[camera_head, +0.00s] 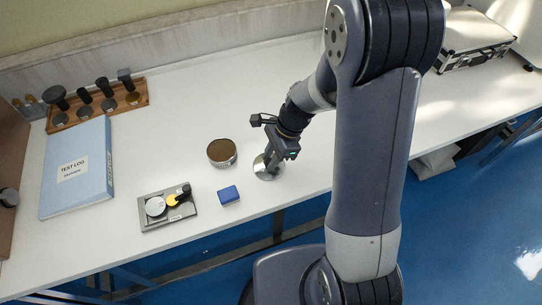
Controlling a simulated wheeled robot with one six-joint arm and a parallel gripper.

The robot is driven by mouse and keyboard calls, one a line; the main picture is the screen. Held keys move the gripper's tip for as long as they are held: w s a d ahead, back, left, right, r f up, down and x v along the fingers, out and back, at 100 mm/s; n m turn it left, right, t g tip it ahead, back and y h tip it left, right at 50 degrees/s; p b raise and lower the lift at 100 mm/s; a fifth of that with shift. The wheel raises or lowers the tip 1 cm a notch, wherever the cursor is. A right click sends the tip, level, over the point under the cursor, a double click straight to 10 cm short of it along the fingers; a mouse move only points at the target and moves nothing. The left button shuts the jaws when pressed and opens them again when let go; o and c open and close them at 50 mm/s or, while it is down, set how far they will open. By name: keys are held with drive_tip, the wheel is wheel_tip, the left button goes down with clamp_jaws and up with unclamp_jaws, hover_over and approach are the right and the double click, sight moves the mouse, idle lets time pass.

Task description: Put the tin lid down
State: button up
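The tin lid (262,171) is a shiny silver disc near the front of the white table. It looks flat and lies on the table or very close above it. My gripper (271,163) points down over the lid, with its fingertips at the lid's upper side. The fingers hide part of the lid, and I cannot tell whether they are closed on it or apart. The round tin (222,153), with a silver wall and a brown top face, stands just left of the lid, apart from it.
A blue block (228,195) and a grey tray (150,222) with a round dial and small parts lie to the left. A blue test log binder (90,165) and a wooden rack (55,123) are farther left. A silver case (470,45) is at the back right.

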drive_tip(key=o, duration=0.3)
drive_tip(key=shift+o, duration=0.2)
drive_tip(key=p+v, duration=0.1)
drive_tip(key=v, duration=1.1)
drive_tip(key=shift+r, duration=0.2)
drive_tip(key=shift+f, duration=0.1)
drive_tip(key=b+x, duration=0.1)
drive_tip(key=x, duration=1.1)
drive_tip(key=shift+r, duration=1.85)
drive_tip(key=shift+f, duration=0.1)
